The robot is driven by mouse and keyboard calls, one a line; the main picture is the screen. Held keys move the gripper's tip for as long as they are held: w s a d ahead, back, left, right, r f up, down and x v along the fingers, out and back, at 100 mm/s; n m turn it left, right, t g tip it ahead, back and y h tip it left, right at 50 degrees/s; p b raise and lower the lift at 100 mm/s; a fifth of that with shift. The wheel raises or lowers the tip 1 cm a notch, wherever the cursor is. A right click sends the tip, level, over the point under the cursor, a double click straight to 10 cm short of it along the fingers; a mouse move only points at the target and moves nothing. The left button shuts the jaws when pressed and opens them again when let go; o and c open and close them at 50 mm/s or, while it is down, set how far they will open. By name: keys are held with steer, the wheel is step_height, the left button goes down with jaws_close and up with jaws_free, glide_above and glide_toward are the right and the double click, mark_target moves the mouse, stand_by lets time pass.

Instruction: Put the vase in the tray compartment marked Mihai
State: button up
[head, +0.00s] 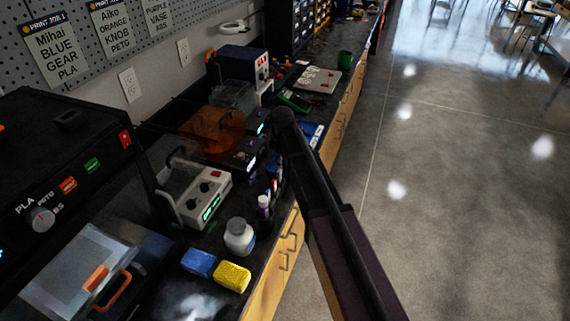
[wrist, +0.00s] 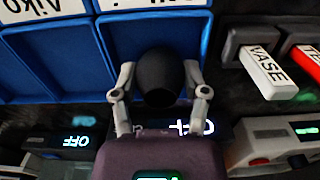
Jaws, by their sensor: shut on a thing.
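In the wrist view my gripper (wrist: 160,74) is shut on a dark, rounded vase (wrist: 158,92), with one finger on each side of it. The left compartment's label is cut off and seems to read Aiko. The labels further right are cut off and unreadable, so I cannot tell which compartment is Mihai's. In the head view part of the blue tray (head: 316,131) shows behind my arm; the gripper and vase cannot be made out.
Devices with lit OFF displays stand along the near side. In the head view a white bottle (head: 239,237) and yellow sponge (head: 232,277) are on the bench.

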steer(key=shift+f, duration=0.15)
steer(key=o, duration=0.7)
steer(key=shift+o, duration=0.2)
step_height(320, 180, up, 12)
steer(key=p, duration=1.2)
steer(key=shift+r, duration=0.2)
stand_by(0.4)
